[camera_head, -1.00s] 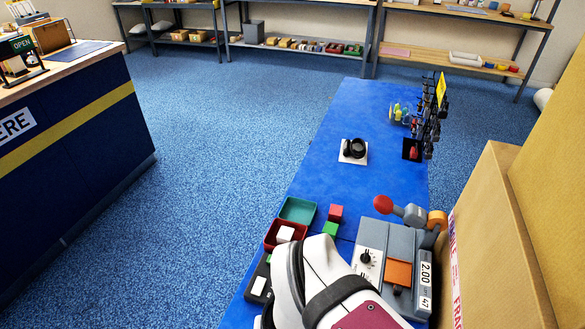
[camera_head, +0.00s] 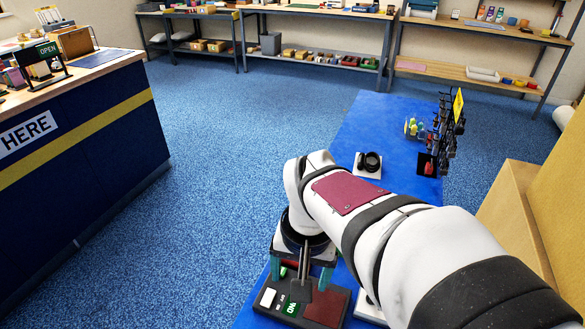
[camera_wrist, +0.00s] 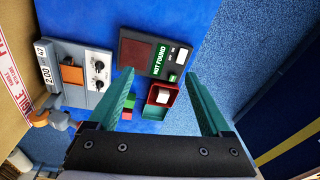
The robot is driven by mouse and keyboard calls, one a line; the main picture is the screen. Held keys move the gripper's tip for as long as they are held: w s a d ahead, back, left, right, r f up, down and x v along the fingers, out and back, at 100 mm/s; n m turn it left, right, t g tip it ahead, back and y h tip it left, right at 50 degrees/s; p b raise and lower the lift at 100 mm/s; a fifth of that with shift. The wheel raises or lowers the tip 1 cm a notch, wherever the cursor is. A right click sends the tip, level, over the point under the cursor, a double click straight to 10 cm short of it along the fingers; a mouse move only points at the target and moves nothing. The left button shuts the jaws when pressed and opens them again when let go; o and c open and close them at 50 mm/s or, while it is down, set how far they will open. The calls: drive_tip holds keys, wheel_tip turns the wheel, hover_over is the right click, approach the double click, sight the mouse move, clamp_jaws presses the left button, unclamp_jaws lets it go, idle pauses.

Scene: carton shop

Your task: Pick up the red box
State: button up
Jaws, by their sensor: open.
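A red open-topped box (camera_wrist: 153,113) with a white block (camera_wrist: 163,97) inside shows between my fingers in the wrist view. Either red thing could be the one named. My gripper (camera_wrist: 160,76) is open, with its teal fingers apart and nothing held. In the head view my gripper (camera_head: 300,276) hangs over the near end of the blue table, and my arm and gripper hide most of both red things. I cannot tell its height above them.
A black panel (camera_wrist: 155,52) reading NOT FOUND lies beside the red box. A grey device with knobs (camera_wrist: 97,68) stands to the left in the wrist view. A cardboard carton (camera_head: 515,205) is at the right.

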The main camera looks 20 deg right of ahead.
drive_tip(key=w+d+f+m+t+h, duration=0.15)
drive_tip(key=w+d+f, duration=0.25)
drive_tip(key=w+d, duration=0.55)
drive_tip(key=w+d+f+h, duration=0.2)
drive_tip(key=w+d+f, duration=0.1)
drive_tip(key=w+d, duration=0.65)
drive_tip(key=shift+t, duration=0.25)
drive_tip(key=x, duration=0.5)
drive_tip(key=s+d+x, duration=0.1)
drive_tip(key=x, duration=0.5)
drive_tip(key=s+x, duration=0.1)
drive_tip(key=x, duration=0.4)
drive_tip(key=shift+d+f, duration=0.25)
drive_tip(key=shift+d, duration=0.15)
clamp_jaws()
